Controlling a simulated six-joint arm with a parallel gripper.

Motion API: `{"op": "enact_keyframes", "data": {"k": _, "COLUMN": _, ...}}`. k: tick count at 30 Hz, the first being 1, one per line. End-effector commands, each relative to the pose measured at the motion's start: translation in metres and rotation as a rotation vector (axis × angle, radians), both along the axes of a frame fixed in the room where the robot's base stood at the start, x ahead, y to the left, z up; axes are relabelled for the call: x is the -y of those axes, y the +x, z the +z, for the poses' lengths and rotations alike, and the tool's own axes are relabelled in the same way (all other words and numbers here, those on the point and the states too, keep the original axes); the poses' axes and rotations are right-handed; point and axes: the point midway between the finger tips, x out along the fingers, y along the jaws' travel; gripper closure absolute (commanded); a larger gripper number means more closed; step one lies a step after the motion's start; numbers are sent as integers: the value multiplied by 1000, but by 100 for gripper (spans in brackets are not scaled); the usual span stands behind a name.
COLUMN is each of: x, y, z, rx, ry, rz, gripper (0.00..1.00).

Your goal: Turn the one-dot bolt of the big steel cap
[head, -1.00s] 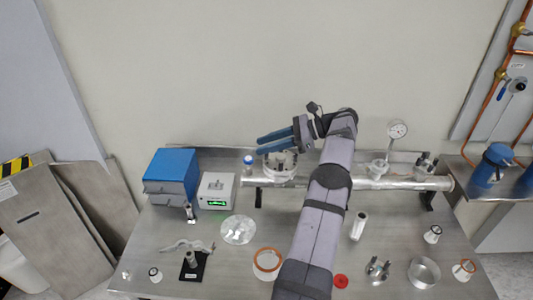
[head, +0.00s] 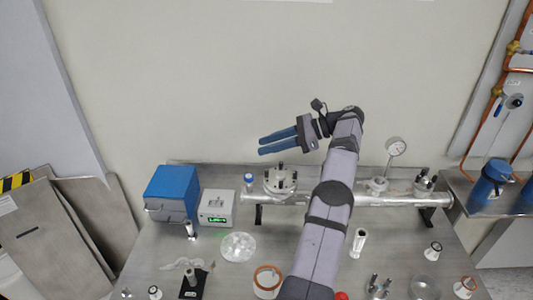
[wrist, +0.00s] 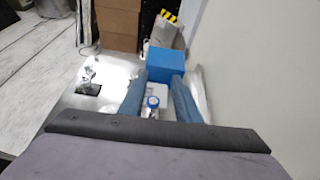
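The big steel cap (head: 280,182) is a round flange on the left end of the horizontal steel pipe, with several dark-tipped bolts standing on its top. The dot marks are too small to read, so I cannot tell which bolt has one dot. My gripper (head: 259,145) is above and behind the cap in the head view, its two blue fingers pointing left, apart and empty. The wrist view also shows the gripper (wrist: 160,90) with a clear gap between its fingers. The cap is not visible in the wrist view.
A blue-capped bottle (head: 248,180) stands just left of the cap. A white box with a green display (head: 216,207) and a blue box (head: 172,192) are further left. Loose parts lie along the table front.

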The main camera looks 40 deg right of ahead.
Motion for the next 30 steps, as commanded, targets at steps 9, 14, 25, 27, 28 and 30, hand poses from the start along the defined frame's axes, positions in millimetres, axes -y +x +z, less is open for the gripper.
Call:
{"op": "enact_keyframes", "data": {"k": 9, "x": 20, "y": -32, "z": 81, "rx": 37, "ry": -78, "rz": -73, "gripper": 70}}
{"op": "enact_keyframes", "data": {"k": 14, "x": 16, "y": -49, "z": 93, "rx": 12, "ry": 16, "rz": -115, "gripper": 70}}
{"op": "enact_keyframes", "data": {"k": 25, "x": 3, "y": -59, "z": 50, "rx": -22, "ry": 249, "rz": -318, "gripper": 70}}
{"op": "enact_keyframes", "data": {"k": 27, "x": -2, "y": -58, "z": 29, "rx": -31, "ry": 274, "rz": -358, "gripper": 70}}
{"op": "enact_keyframes", "data": {"k": 28, "x": -4, "y": -58, "z": 19, "rx": -36, "ry": 283, "rz": -376, "gripper": 70}}
{"op": "enact_keyframes", "data": {"k": 30, "x": -9, "y": -59, "z": -6, "rx": -49, "ry": 298, "rz": -418, "gripper": 70}}
